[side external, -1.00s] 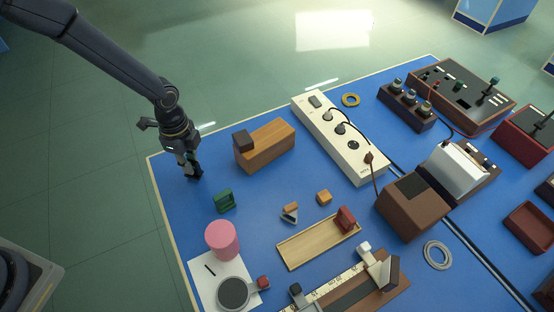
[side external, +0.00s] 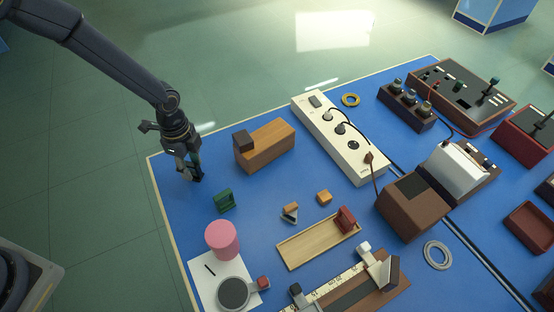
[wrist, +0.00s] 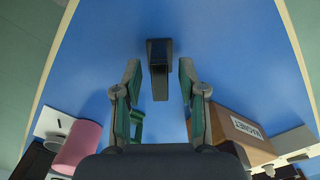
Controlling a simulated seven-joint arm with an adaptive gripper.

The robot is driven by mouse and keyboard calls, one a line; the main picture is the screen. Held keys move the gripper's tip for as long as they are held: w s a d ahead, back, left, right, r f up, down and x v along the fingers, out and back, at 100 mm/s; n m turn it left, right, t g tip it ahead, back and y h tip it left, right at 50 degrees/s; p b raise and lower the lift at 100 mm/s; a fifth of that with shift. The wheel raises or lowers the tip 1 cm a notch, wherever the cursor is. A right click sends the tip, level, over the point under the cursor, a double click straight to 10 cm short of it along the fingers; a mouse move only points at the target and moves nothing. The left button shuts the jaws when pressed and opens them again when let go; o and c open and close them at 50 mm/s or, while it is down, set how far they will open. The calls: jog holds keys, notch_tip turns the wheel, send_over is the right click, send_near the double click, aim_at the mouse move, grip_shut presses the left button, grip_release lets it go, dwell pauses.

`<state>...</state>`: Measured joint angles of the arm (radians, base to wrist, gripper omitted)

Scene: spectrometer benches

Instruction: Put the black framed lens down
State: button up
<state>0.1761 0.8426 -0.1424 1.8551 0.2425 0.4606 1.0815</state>
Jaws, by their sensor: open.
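The black framed lens (wrist: 160,65) shows in the wrist view as a narrow dark upright piece over the blue bench top (wrist: 240,70). It lies between and slightly beyond my two fingertips, with a blue gap on each side. My gripper (wrist: 159,80) is open and does not appear to touch it. In the side external view my gripper (side external: 191,179) is low over the left corner of the blue bench, pointing down. There the lens cannot be told apart from the dark fingers. Whether its foot rests on the bench is hard to see.
A wooden block with a dark end (side external: 266,146) stands to the right of my gripper. A small green holder (side external: 224,200) and a pink cylinder (side external: 222,240) stand in front. The bench edge (side external: 158,190) is close on the left. Bare blue surface surrounds the fingers.

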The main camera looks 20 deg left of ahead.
notch_tip(320, 180, up, 12)
jog(key=r, duration=0.1)
notch_tip(320, 180, up, 9)
jog(key=n+t, duration=0.2)
jog(key=n, duration=0.3)
send_over(189, 163)
jog(key=s+a, duration=0.3)
jog(key=a, duration=0.1)
jog(key=s+a+r+n+t, duration=0.1)
jog(key=s+a+r+n, duration=0.2)
jog(key=s+n, duration=0.3)
jog(key=s+a+r+n+t, duration=0.2)
jog(key=s+a+r+n, duration=0.2)
jog(key=s, duration=0.6)
notch_tip(189, 163, up, 2)
jog(key=n, duration=0.3)
jog(key=shift+s+a+r+t, duration=0.2)
jog(key=shift+s+r+t, duration=0.05)
jog(key=shift+s+t, duration=0.1)
